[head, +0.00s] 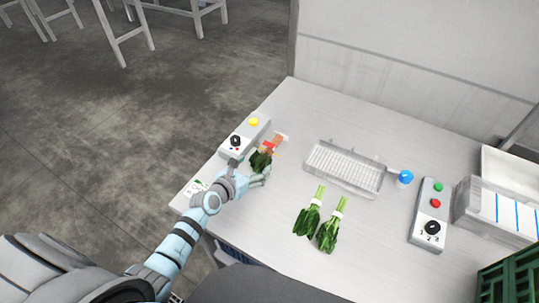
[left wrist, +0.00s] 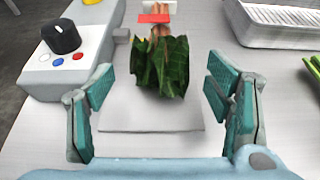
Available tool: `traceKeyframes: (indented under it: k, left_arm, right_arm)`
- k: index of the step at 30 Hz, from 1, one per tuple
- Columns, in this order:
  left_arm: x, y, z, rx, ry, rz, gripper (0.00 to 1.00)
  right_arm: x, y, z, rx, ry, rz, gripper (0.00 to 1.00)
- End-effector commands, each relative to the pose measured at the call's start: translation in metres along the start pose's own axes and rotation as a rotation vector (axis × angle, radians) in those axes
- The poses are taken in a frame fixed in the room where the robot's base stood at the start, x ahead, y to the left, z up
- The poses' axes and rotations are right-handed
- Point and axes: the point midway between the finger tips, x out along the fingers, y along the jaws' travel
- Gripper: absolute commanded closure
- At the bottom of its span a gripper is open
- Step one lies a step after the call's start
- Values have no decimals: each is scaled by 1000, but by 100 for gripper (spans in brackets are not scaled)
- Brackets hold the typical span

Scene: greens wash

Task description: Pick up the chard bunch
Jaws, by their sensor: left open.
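The chard bunch (head: 261,160) lies on the counter at the left, with dark green leaves and reddish-orange stems under a red band. In the left wrist view the chard bunch (left wrist: 163,66) lies ahead, stems pointing away and leaves toward me. My left gripper (head: 250,173) is at the leaf end. In the left wrist view my left gripper (left wrist: 163,98) is open, its teal-padded fingers apart on either side of the leaf end, with nothing between the tips. My right gripper is not in view.
A control box with a black knob (left wrist: 62,36) stands close left of the bunch. A perforated tray (head: 345,168) is at the middle, with two green bunches (head: 318,220) in front. A second control box (head: 429,213), a blue knob (head: 405,177) and a green crate (head: 510,278) are right.

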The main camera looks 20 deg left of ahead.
Motion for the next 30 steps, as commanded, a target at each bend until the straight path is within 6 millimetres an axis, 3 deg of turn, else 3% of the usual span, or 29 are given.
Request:
traceKeyframes:
  k: [1,3,10,21,30]
  left_arm:
    - [12,0,-6,-2,-1,0,27]
    - [21,0,-6,-1,1,0,27]
    - [23,0,-2,2,1,0,27]
    - [23,0,-1,2,1,0,84]
    - [22,0,2,2,1,-1,85]
  right_arm:
    - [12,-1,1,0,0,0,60]
    - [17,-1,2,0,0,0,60]
    - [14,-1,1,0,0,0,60]
    - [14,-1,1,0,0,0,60]
    - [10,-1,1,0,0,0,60]
